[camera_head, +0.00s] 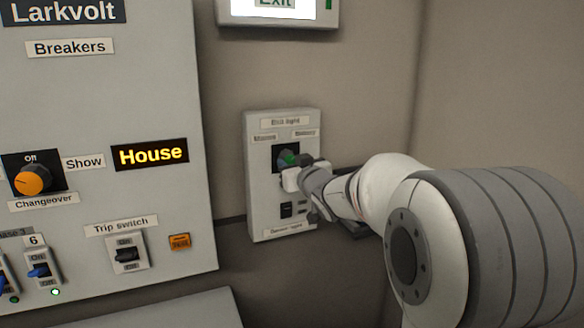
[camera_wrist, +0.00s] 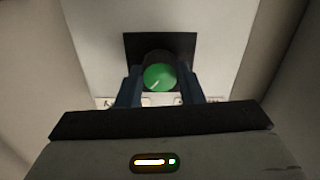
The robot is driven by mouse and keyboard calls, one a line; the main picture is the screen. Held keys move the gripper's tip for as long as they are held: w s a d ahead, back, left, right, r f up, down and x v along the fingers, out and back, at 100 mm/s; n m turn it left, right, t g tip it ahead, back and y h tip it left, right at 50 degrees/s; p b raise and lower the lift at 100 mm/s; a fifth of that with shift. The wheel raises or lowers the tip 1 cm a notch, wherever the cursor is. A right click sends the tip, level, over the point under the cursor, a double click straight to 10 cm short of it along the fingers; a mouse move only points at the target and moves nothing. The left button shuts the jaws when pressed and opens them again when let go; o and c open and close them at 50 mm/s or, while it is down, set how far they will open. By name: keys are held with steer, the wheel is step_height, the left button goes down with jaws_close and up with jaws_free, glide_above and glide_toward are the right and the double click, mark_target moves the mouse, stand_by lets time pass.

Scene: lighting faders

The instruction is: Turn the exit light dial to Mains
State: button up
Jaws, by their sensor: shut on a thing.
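The exit light panel (camera_head: 258,200) is a pale wall plate with a dark square and two small labels above it, the left one (camera_head: 264,137) and the right one (camera_head: 304,133), both blurred. The green exit light dial (camera_head: 287,158) sits in that square, partly hidden by my gripper (camera_head: 292,172). In the wrist view the dial (camera_wrist: 160,72) is between the two dark fingers of my gripper (camera_wrist: 160,82), which is shut on it. The dial's pale mark points to the lower left there, where a partly hidden label (camera_wrist: 107,102) lies.
A lit Exit sign (camera_head: 271,8) hangs above the panel. The large Larkvolt breaker board (camera_head: 130,60) stands to the left, with an orange changeover dial (camera_head: 33,180) and a trip switch (camera_head: 126,253). A wall corner lies to the right. Below the exit light dial is a small black switch (camera_head: 286,210).

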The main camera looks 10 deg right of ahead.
steer(key=shift+n+b, duration=5.5)
steer(key=shift+n, duration=3)
steer(key=o, duration=1)
steer(key=shift+r, duration=0.1)
steer(key=s+d, duration=0.1)
steer(key=s, duration=0.6)
steer(key=shift+s+d, duration=0.25)
steer(key=shift+s, duration=0.05)
